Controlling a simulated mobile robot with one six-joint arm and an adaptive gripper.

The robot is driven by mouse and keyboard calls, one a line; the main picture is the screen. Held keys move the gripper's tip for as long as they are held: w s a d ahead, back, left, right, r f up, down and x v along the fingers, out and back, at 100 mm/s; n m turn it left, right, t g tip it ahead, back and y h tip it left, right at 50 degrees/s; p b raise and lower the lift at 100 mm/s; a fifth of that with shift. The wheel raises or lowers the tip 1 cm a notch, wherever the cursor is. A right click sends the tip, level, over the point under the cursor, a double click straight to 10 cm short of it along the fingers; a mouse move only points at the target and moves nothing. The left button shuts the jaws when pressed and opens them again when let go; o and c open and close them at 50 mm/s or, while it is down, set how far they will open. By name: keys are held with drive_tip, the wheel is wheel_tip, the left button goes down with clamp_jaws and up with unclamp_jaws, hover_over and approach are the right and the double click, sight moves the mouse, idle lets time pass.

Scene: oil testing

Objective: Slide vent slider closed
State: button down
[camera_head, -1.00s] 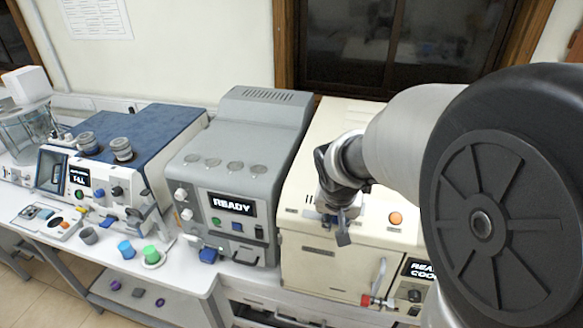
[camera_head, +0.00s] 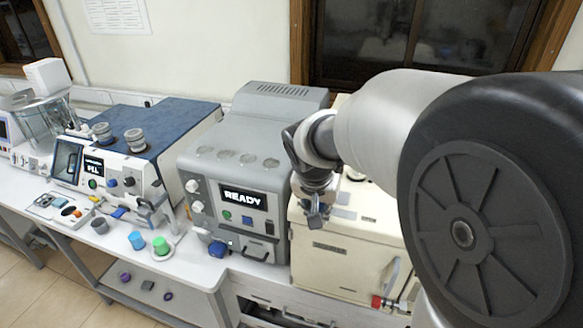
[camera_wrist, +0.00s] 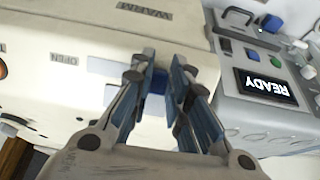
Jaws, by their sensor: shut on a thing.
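The vent slider (camera_wrist: 156,82) is a small blue block on top of the cream machine (camera_wrist: 55,105). In the wrist view it sits between the two fingers of my gripper (camera_wrist: 160,78), which is shut on it. The fingers hide part of the block. A pale strip (camera_wrist: 105,67) lies to its left, with the printed label OPEN (camera_wrist: 64,58) farther left. In the head view my gripper (camera_head: 318,218) is low at the top left front edge of the cream machine (camera_head: 340,262). The slider cannot be made out clearly there.
A grey machine (camera_head: 215,165) showing READY stands close to the left of the cream one. A blue and white machine (camera_head: 165,130) is farther left. Blue (camera_head: 137,240) and green (camera_head: 160,245) cups stand at the table's front. My arm covers the right side.

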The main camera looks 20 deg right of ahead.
drive_tip(key=shift+w+a, duration=0.1)
drive_tip(key=shift+a, duration=0.05)
drive_tip(key=c, duration=1.5)
unclamp_jaws()
drive_tip(key=shift+w+a, duration=0.1)
drive_tip(key=shift+a, duration=0.05)
drive_tip(key=v, duration=1.2)
